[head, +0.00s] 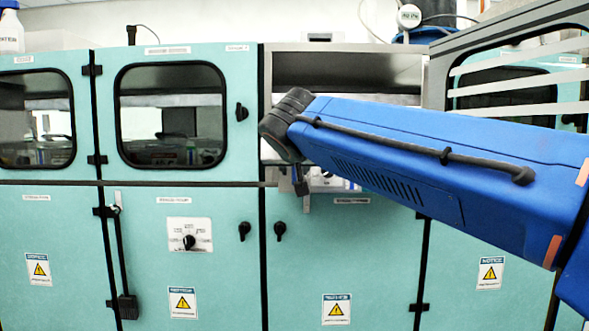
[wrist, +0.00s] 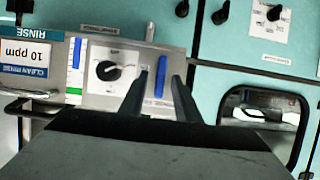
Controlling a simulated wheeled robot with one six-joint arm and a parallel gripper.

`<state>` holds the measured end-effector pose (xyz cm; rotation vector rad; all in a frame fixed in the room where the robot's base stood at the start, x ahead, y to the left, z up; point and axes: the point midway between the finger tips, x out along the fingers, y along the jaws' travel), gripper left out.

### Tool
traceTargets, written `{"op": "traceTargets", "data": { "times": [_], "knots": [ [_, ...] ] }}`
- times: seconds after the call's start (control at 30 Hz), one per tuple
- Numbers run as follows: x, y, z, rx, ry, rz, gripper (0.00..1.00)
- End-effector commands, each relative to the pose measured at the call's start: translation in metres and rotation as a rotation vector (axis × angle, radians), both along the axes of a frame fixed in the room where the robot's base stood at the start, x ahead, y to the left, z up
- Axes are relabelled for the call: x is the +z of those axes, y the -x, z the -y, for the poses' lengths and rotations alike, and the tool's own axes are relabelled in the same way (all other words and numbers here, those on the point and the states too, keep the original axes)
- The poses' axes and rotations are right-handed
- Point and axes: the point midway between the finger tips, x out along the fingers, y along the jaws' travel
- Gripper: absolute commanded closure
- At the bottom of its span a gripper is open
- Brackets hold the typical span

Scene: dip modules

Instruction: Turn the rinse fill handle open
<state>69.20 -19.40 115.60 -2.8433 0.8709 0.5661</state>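In the wrist view, which is upside down, a light grey panel (wrist: 108,98) carries a white dial plate with a black knob (wrist: 108,71) at its centre. The knob's pointer lies near level in the picture. A "RINSE" label (wrist: 26,33) and a "CLEAN RINSE 10 ppm" sign (wrist: 38,58) are to the left. I cannot tell for sure whether this knob is the rinse fill handle. My gripper (wrist: 161,77) is open, its two dark fingers apart, with nothing seen held between them. The fingertips appear right of the knob, over a blue strip. In the head view my arm hides most of this panel.
The teal cabinet (head: 350,265) has another dial knob (head: 189,242) and small black latches (head: 280,230). A windowed door (head: 172,115) is at upper left. My blue arm crosses the head view from the right.

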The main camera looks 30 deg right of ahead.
Motion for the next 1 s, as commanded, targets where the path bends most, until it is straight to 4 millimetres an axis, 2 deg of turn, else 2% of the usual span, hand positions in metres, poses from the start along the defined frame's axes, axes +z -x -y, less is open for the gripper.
{"op": "traceTargets", "data": {
  "times": [0.27, 0.4, 0.77, 1.0],
  "knots": [
    [-0.0003, -0.0007, 0.0004, 0.0, 0.0, 0.0, 0.7],
    [-0.0002, -0.0007, 0.0004, 0.0, 0.0, 0.0, 1.0],
    [-0.0001, -0.0012, -0.0005, 0.002, 0.023, -0.015, 1.0],
    [-0.0002, -0.0027, -0.003, 0.004, 0.121, -0.082, 1.0]
  ]
}}
